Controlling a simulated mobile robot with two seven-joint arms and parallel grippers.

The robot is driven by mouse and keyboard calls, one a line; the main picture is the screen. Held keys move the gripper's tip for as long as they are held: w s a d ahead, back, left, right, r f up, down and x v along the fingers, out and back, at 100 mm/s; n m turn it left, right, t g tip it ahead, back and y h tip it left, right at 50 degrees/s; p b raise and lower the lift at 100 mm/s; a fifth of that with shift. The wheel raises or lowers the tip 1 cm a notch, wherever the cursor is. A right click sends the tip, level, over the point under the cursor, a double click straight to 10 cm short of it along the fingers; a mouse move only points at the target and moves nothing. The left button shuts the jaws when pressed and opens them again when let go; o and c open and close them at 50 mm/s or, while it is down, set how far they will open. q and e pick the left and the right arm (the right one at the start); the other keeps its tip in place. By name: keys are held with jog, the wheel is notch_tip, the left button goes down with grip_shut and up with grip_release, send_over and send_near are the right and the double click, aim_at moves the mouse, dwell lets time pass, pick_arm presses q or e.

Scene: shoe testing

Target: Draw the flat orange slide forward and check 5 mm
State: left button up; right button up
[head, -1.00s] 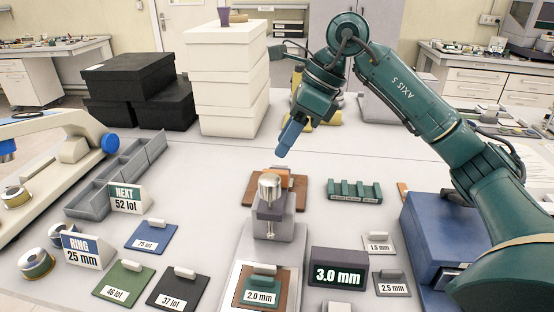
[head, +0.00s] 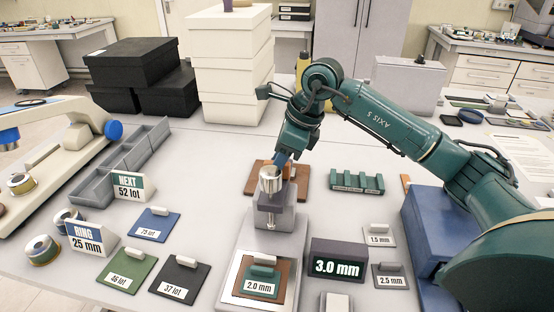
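A flat brown-orange board (head: 301,186) lies on the table behind the metal cup (head: 271,180). The cup sits on a grey clamp stand (head: 273,236) and hides part of the board. I cannot clearly make out a separate orange slide there. My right gripper (head: 282,158) points down just behind the cup, over the board. The cup hides its fingertips, so I cannot see whether they are open or touching anything. A display reads 3.0 mm (head: 338,268). My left gripper is out of view.
Plates marked 1.5 mm (head: 379,240) and 2.5 mm (head: 391,283) lie at right, near a blue box (head: 425,235). A green slotted rack (head: 357,181) stands behind. Lot plates and the RING 25 mm sign (head: 88,240) are at left. White boxes (head: 230,75) stand behind.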

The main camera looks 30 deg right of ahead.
jog(key=shift+w+a+f, duration=0.15)
jog(key=shift+f, duration=0.4)
grip_shut()
